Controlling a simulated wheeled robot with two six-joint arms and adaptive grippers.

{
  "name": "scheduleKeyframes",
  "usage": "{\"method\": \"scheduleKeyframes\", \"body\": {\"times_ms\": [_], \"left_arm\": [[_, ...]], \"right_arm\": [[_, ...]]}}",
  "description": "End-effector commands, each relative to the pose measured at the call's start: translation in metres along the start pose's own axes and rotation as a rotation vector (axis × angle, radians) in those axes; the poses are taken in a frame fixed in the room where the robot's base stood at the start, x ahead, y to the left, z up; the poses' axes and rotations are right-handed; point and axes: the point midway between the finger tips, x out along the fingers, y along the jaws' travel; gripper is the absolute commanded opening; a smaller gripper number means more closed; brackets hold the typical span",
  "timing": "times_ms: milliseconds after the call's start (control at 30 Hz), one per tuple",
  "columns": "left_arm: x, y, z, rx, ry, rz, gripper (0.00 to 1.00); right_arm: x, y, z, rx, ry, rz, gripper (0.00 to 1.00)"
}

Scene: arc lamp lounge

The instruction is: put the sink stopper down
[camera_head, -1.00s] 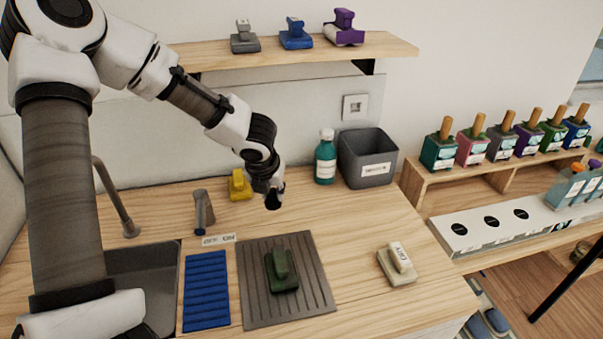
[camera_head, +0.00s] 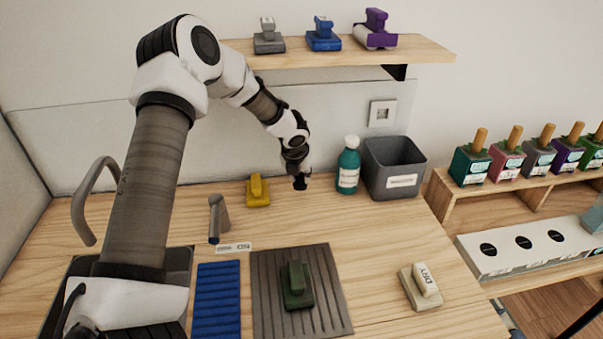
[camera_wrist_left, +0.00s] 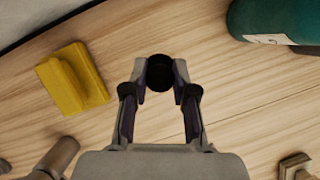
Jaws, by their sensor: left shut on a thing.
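The sink stopper (camera_wrist_left: 160,73) is a round black piece between the fingertips of my left gripper in the left wrist view. My left gripper (camera_head: 300,183) is shut on it and holds it over the wooden counter, between the yellow handled block and the teal bottle. The gripper also shows from above in the left wrist view (camera_wrist_left: 160,90). In the head view the stopper is too small and dark to tell from the fingertips. The sink (camera_head: 180,258) is at the lower left, partly hidden by my left arm. My right gripper is not in view.
The yellow block (camera_head: 258,192), teal bottle (camera_head: 348,168) and grey bin (camera_head: 405,178) stand along the back. Bare counter (camera_head: 370,240) lies right of centre.

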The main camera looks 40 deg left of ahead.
Motion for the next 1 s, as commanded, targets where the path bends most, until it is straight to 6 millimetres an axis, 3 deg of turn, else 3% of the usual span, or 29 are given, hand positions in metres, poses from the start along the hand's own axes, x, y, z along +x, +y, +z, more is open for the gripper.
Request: {"method": "scheduleKeyframes", "body": {"times_ms": [167, 433, 733, 767, 800, 833, 1000], "left_arm": [[0.01, 0.003, 0.019, -0.001, 0.001, 0.002, 0.0], [0.043, 0.003, 0.006, 0.002, 0.002, 0.001, 0.0], [0.046, 0.003, 0.004, 0.001, 0.001, 0.0, 0.0], [0.046, 0.003, 0.005, 0.001, 0.001, 0.0, 0.34], [0.046, 0.003, 0.005, 0.001, 0.001, 0.0, 0.48], [0.046, 0.003, 0.005, 0.001, 0.001, 0.0, 0.52], [0.046, 0.003, 0.005, 0.001, 0.001, 0.0, 0.52]], "right_arm": [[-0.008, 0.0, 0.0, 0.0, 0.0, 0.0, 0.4], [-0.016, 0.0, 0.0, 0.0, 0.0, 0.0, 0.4], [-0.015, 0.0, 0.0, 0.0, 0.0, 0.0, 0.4], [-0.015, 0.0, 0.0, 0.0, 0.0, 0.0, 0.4], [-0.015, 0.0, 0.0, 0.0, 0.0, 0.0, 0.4], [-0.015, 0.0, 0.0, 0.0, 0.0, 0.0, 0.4], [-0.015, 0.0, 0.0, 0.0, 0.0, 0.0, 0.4]]}}
